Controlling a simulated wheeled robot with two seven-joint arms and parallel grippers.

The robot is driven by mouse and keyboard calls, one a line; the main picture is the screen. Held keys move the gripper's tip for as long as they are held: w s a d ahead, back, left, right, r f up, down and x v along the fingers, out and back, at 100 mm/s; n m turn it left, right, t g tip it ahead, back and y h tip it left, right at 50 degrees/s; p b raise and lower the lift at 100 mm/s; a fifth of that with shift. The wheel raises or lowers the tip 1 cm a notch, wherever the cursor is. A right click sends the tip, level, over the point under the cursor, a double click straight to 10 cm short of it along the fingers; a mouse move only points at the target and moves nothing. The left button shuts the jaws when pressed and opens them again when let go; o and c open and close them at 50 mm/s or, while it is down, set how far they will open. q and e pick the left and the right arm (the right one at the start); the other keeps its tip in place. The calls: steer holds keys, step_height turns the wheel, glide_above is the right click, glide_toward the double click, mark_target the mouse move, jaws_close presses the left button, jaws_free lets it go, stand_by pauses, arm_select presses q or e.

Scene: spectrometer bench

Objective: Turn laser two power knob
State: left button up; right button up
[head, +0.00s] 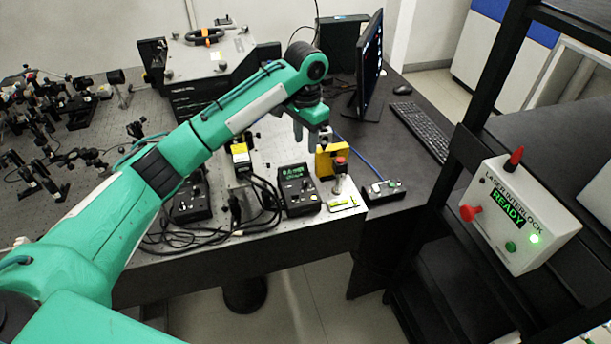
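A black controller box (297,190) with a lit green display and small knobs stands near the front edge of the bench. A second black controller box (190,203) stands to its left, partly behind my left arm. I cannot read which box is laser two, and the power knob is too small to make out. My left gripper (311,138) hangs above and behind the right-hand box, pointing down. Its fingers look apart and nothing shows between them. My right gripper is not in view.
Black cables (255,200) lie between the boxes. A laser interlock box (515,215) reading READY is on the right rack. A monitor (369,68) and keyboard (422,130) stand behind.

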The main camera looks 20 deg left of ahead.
mark_target(306, 180)
arm_select(q)
step_height(306, 180, down, 14)
steer(key=p, duration=0.3)
steer(key=shift+r, duration=0.25)
jaws_close()
